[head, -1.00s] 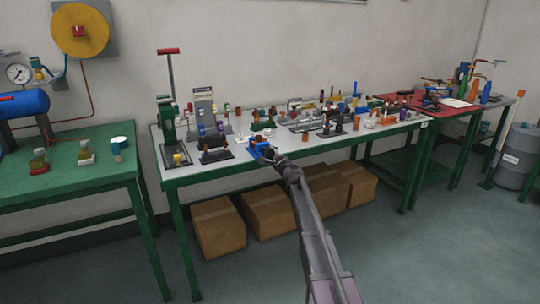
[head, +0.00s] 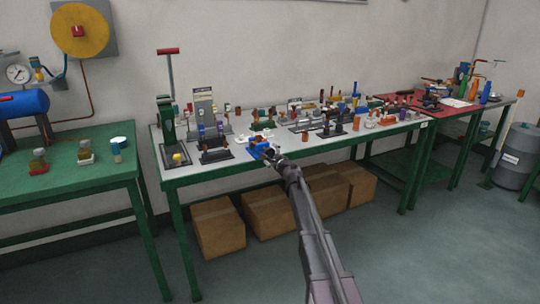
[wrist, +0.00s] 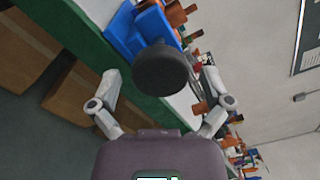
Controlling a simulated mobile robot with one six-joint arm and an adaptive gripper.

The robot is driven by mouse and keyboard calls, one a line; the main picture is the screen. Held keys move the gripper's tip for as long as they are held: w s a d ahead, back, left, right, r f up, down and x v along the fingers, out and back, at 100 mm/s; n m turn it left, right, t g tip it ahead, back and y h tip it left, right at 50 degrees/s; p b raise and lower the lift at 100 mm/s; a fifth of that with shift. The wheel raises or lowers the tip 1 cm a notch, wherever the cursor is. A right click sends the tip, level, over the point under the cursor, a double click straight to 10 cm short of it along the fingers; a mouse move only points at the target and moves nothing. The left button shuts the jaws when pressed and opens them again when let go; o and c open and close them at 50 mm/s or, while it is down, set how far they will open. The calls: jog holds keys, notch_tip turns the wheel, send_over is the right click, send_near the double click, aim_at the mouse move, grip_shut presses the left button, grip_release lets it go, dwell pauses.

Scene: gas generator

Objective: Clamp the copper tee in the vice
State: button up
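The small blue vice (head: 256,151) sits at the front edge of the grey bench top. It also shows at the top of the wrist view (wrist: 124,32). A dark round knob (wrist: 162,72) stands out in front of it. My gripper (head: 273,156) is at the vice's front right. In the wrist view its two fingers (wrist: 162,80) are spread either side of the knob, with a gap to it on both sides. A copper-brown piece (wrist: 177,14) shows by the vice jaws; it may be the copper tee, but I cannot tell whether it is gripped.
The grey bench top (head: 185,178) is crowded with fittings and small stands behind the vice. A green bench (head: 70,185) stands at left and a red-topped one (head: 455,108) at right. Cardboard boxes (head: 217,228) are under the middle bench. The floor in front is clear.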

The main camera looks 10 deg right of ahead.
dwell(0.7)
jog(key=n, duration=0.5)
jog(key=shift+n, duration=0.3)
jog(key=c, duration=1.1)
jog(key=shift+m, duration=1.4)
